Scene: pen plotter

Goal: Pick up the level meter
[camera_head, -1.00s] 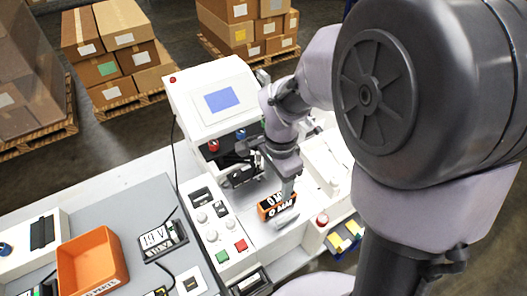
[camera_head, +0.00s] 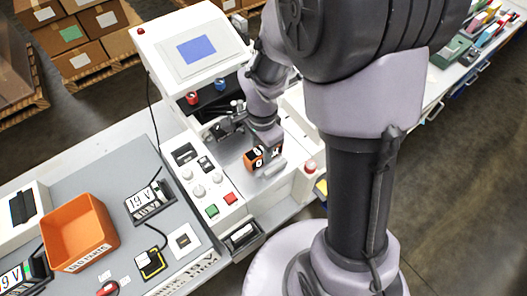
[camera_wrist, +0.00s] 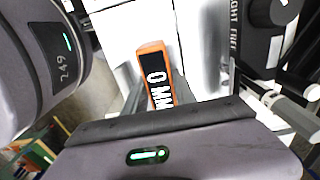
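The level meter is a small orange block (camera_head: 253,161) with a black display in white characters, on the white machine's grey work surface. In the wrist view the level meter (camera_wrist: 151,48) stretches away from my gripper, its display showing "0 MM". My gripper (camera_head: 268,159) is low at the meter, and a finger and the palm hide part of it. In the wrist view the meter lies between my two fingers (camera_wrist: 184,95), nearer the left one, with a visible gap on the right. The fingers look open; the meter's near end is hidden.
The plotter's screen housing (camera_head: 195,50) rises behind my arm. A control panel with knobs and buttons (camera_head: 205,185) is to the left, and a red knob (camera_head: 310,167) to the right. An orange bin (camera_head: 76,238) and a 19 V meter (camera_head: 146,201) are on the grey bench.

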